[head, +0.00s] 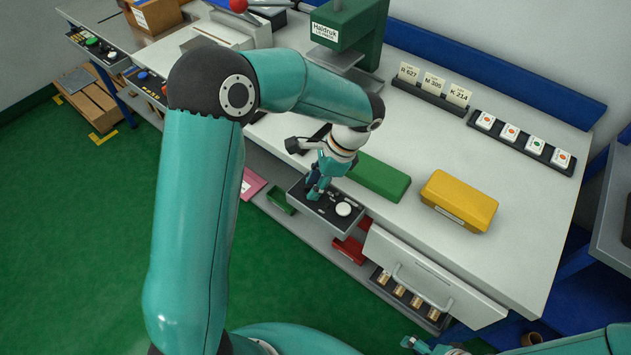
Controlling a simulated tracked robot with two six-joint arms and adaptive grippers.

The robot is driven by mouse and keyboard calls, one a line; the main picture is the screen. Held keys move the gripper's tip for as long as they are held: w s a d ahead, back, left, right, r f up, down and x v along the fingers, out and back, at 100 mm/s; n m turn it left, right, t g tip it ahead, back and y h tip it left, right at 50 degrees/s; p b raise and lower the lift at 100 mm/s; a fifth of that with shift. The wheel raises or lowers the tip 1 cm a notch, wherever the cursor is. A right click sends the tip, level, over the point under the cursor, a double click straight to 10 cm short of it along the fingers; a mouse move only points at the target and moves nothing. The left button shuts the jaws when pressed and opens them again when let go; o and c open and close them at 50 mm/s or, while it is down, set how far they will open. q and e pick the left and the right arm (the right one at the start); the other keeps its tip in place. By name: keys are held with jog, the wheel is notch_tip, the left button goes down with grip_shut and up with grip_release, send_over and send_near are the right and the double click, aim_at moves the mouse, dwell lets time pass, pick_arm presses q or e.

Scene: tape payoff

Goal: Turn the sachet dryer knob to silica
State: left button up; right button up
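A small grey control panel (357,222) juts from the front edge of the bench. It carries a round white button (343,208) and small dark controls beside it. My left gripper (315,191) points down at the left part of this panel. Its fingers cover whatever control is there, and I cannot tell whether they touch or grip it. The knob and its silica mark are not readable; the panel's lettering is too small. My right gripper (418,345) is low at the bottom edge, away from the panel, and only partly visible.
On the bench top are a green block (380,177), a yellow case (459,200), a card rack (432,97) and a dark tray of white pieces (520,143). A green press (352,25) stands behind. A drawer (430,275) is below the front edge.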

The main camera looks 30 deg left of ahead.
pick_arm(q)
jog(key=shift+w+f, duration=0.1)
jog(key=shift+w, duration=0.05)
jog(key=shift+w+d+r, duration=0.1)
jog(key=shift+w+r, duration=0.1)
jog(key=shift+r, duration=0.4)
jog(key=v, duration=1)
jog(key=shift+r, duration=0.3)
